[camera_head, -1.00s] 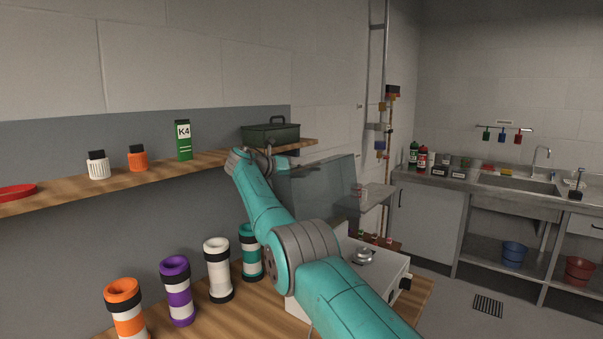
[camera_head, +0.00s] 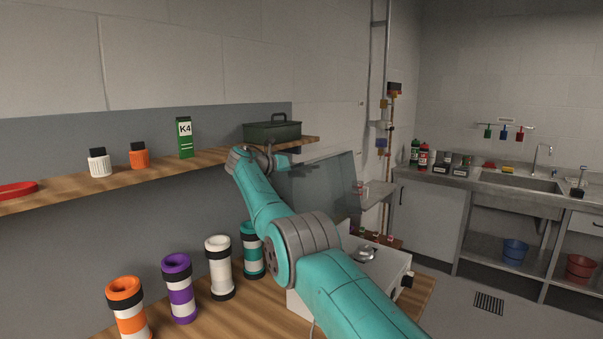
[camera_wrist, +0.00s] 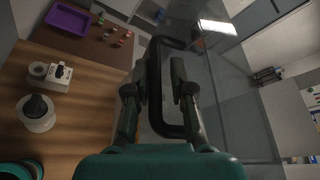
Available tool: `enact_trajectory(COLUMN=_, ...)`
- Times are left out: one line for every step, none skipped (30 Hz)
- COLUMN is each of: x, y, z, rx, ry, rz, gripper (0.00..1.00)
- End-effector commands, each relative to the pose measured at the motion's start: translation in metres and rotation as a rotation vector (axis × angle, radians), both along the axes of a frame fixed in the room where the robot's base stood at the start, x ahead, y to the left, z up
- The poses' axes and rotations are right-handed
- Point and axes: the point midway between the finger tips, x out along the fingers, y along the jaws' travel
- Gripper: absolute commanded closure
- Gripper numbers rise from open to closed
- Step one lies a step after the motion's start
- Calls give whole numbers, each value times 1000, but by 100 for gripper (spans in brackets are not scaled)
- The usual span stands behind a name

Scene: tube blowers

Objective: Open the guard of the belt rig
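The belt rig is a pale box (camera_head: 378,272) on the wooden bench, with a round metal part on top. Its see-through guard (camera_head: 325,185) stands raised, upright or nearly so, above the rig; it also shows in the wrist view (camera_wrist: 228,90). A black C-shaped handle (camera_wrist: 155,95) is on the guard. My gripper (camera_wrist: 160,80) is around the handle's long bar, one finger on each side. A gap shows between the bar and the right finger; the left finger is close to the bar, and contact is unclear. In the head view my arm hides the handle and part of the rig.
A shelf (camera_head: 225,157) above holds a dark green toolbox (camera_head: 272,130), a green K4 carton (camera_head: 184,138) and small bottles, close to my wrist. Banded tubes (camera_head: 180,290) stand on the bench at left.

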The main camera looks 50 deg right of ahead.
Motion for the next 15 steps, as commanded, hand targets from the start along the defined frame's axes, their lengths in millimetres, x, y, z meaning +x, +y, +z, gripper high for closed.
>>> enact_trajectory(x=1, y=1, z=1, rx=-1, ry=-1, rz=0, gripper=77)
enact_trajectory(x=1, y=2, z=1, rx=-1, ry=-2, rz=0, gripper=77)
enact_trajectory(x=1, y=4, z=2, rx=-2, ry=-2, rz=1, gripper=77)
enact_trajectory(x=2, y=6, z=2, rx=-2, ry=-2, rz=1, gripper=77)
enact_trajectory(x=2, y=9, z=3, rx=-2, ry=-2, rz=1, gripper=77)
enact_trajectory(x=3, y=13, z=4, rx=-2, ry=-1, rz=2, gripper=77)
enact_trajectory(x=4, y=16, z=5, rx=-2, ry=-1, rz=2, gripper=77)
enact_trajectory(x=5, y=19, z=6, rx=-2, ry=-3, rz=2, gripper=77)
enact_trajectory(x=5, y=24, z=8, rx=-2, ry=-3, rz=2, gripper=77)
enact_trajectory(x=5, y=29, z=8, rx=-1, ry=-2, rz=1, gripper=77)
enact_trajectory(x=6, y=34, z=10, rx=-2, ry=-4, rz=2, gripper=77)
enact_trajectory(x=9, y=43, z=13, rx=-2, ry=-3, rz=4, gripper=77)
enact_trajectory(x=9, y=49, z=15, rx=-1, ry=-3, rz=3, gripper=77)
enact_trajectory(x=10, y=55, z=17, rx=-2, ry=-3, rz=4, gripper=77)
enact_trajectory(x=11, y=63, z=19, rx=-1, ry=-3, rz=3, gripper=77)
